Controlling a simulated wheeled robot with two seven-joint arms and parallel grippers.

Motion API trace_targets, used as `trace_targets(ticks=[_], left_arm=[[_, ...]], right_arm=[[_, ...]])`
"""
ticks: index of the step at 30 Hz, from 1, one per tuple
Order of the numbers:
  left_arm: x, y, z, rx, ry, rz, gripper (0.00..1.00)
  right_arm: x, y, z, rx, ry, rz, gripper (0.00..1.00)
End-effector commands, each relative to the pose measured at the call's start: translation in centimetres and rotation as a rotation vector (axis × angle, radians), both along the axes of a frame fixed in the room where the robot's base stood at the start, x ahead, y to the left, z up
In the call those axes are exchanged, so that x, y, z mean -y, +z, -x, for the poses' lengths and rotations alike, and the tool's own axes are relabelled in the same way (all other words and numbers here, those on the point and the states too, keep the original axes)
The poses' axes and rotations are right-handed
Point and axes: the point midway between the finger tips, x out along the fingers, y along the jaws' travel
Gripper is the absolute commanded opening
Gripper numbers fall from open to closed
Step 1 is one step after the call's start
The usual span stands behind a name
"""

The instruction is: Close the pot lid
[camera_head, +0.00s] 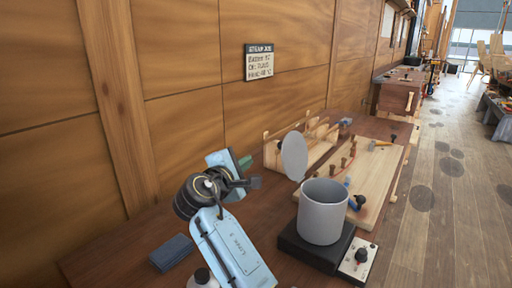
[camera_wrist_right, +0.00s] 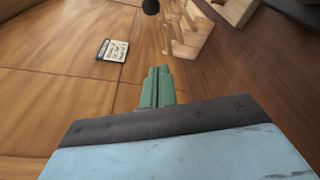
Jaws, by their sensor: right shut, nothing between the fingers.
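The grey pot (camera_head: 323,214) stands upright on a black square base (camera_head: 312,246) on the bench. Its round grey lid (camera_head: 294,157) stands nearly upright at the pot's back-left rim, so the pot is open at the top. My right gripper (camera_head: 246,163) is left of the lid, apart from it. In the right wrist view its green fingers (camera_wrist_right: 157,88) are together with nothing between them. A dark round knob (camera_wrist_right: 150,6) shows at the top edge of that view; I cannot tell what it belongs to. My left gripper is not in view.
A control box (camera_head: 358,258) with a dark knob sits right of the base. A wooden board (camera_head: 368,180) with pegs and tools and a wooden rack (camera_head: 300,145) lie behind. A blue-grey block (camera_head: 171,253) lies left. The panelled wall (camera_head: 180,140) is close behind my right arm.

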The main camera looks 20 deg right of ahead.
Motion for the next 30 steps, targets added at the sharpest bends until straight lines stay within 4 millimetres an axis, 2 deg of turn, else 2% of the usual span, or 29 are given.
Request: trace_targets(ticks=[2,6,10,13,17,21,23,30], left_arm=[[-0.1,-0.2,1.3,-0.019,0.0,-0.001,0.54],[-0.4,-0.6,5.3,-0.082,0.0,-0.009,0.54],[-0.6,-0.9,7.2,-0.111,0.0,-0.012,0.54],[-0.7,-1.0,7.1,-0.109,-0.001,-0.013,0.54],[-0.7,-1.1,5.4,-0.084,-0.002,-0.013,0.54],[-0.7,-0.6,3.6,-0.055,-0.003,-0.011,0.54],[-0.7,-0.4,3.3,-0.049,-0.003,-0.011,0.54],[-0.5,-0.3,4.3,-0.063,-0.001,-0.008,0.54]], right_arm=[[0.6,-0.1,-0.5,-0.001,-0.002,0.002,0.0],[2.4,-0.3,-2.0,0.0,-0.003,0.002,0.0],[4.4,-0.6,-3.8,-0.001,-0.003,0.003,0.0],[5.8,-0.8,-5.0,0.0,-0.004,0.002,0.0],[7.5,-1.0,-6.6,0.0,-0.004,0.002,0.0],[7.8,-0.4,-5.3,0.001,-0.002,-0.002,0.0],[8.0,-0.1,-4.8,0.001,-0.002,-0.001,0.0],[8.6,0.6,-3.5,-0.001,-0.001,0.0,0.0]])
